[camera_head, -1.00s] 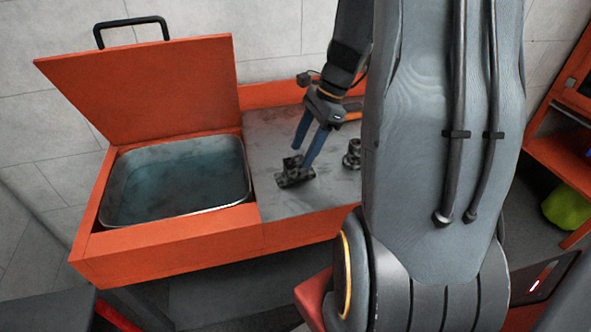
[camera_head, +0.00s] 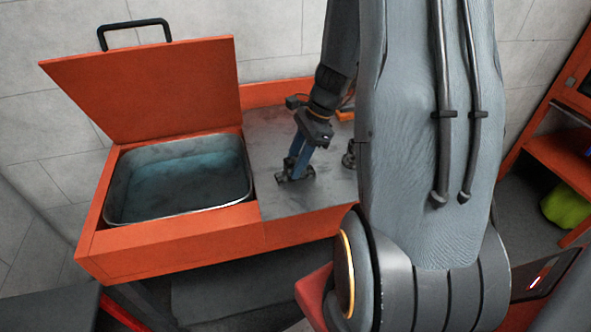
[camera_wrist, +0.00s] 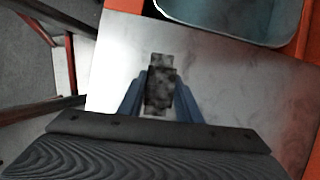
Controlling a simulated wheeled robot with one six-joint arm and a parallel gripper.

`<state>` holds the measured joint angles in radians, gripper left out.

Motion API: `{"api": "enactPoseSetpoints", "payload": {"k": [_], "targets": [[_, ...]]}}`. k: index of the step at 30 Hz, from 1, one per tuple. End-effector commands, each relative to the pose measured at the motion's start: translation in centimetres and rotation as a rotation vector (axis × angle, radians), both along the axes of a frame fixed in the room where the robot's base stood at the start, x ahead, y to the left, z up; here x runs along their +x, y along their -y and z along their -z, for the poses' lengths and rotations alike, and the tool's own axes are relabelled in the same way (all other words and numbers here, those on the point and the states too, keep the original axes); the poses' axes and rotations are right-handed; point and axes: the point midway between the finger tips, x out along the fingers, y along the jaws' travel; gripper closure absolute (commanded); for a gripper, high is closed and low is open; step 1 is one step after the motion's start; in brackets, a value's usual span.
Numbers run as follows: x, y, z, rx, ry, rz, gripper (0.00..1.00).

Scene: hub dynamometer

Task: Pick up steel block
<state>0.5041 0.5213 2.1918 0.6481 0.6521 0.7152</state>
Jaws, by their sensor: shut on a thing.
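The steel block (camera_wrist: 160,77) is a dark, mottled, stepped piece on the grey metal top of the orange bench. It lies between the two blue fingers of my gripper (camera_wrist: 160,98) in the wrist view. In the head view my gripper (camera_head: 294,170) points down with its fingertips at the block (camera_head: 296,176), which is partly hidden by the fingers. The fingers are shut on the block. It appears to be still at the level of the bench top; I cannot tell any gap beneath it.
An orange-framed basin (camera_head: 180,212) of bluish liquid is left of the block, its orange lid (camera_head: 145,90) raised. Another dark metal part (camera_head: 349,158) stands right of my gripper, partly hidden by my arm. The grey bench top (camera_head: 290,204) is bare in front of the block.

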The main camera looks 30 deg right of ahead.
Motion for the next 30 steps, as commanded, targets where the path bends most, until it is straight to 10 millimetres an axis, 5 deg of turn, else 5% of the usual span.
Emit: {"api": "enactPoseSetpoints", "payload": {"k": [16,30], "targets": [[0.1,0.0,-1.2,-0.001,0.003,-0.001,1.0],[0.1,0.1,-8.1,-0.002,0.005,0.0,1.0]]}}
